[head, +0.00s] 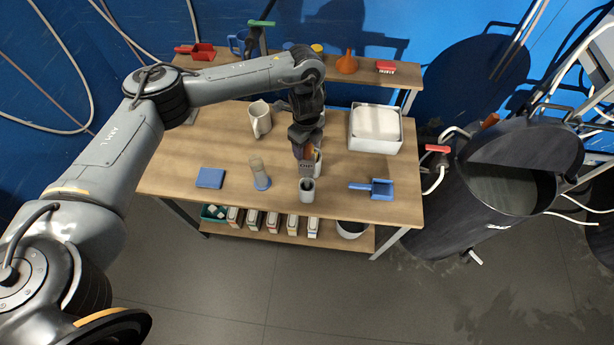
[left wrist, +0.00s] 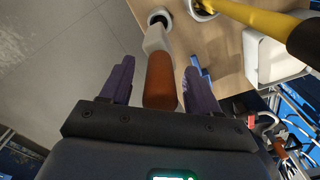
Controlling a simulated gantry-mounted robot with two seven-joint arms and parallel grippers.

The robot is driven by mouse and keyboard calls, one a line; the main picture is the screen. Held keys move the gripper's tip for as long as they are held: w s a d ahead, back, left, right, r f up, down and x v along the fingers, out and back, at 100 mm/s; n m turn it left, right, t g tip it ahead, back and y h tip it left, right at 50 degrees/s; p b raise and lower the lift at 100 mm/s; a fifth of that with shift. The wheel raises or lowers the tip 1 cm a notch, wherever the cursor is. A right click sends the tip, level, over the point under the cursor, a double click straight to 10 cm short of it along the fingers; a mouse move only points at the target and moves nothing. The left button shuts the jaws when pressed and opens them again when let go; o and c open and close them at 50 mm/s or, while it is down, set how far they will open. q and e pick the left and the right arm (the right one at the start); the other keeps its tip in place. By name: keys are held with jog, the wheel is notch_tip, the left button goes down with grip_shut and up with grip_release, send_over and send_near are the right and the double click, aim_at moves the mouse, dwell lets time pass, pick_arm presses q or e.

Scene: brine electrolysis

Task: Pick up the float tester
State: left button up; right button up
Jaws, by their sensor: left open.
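The float tester, seemingly the piece with a brown-orange upper part and a pale lower part (left wrist: 160,80), stands between my left gripper's fingers in the left wrist view. Its pale end points to a round grey cup (left wrist: 158,17); whether it sits inside cannot be told. My left gripper (left wrist: 158,66) is open, one dark finger on each side, with gaps visible. In the head view the left gripper (head: 304,153) points down just above the grey cup (head: 307,190) near the table's front edge, hiding most of the tester. My right gripper is not in view.
On the table (head: 340,206) are a clear cylinder (head: 258,172), blue pad (head: 210,178), blue scoop (head: 377,188), beige mug (head: 260,118) and white tub (head: 375,143). A large dark tank (head: 440,210) stands right.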

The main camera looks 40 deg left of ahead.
pick_arm(q)
jog(key=shift+f, duration=1.2)
grip_shut()
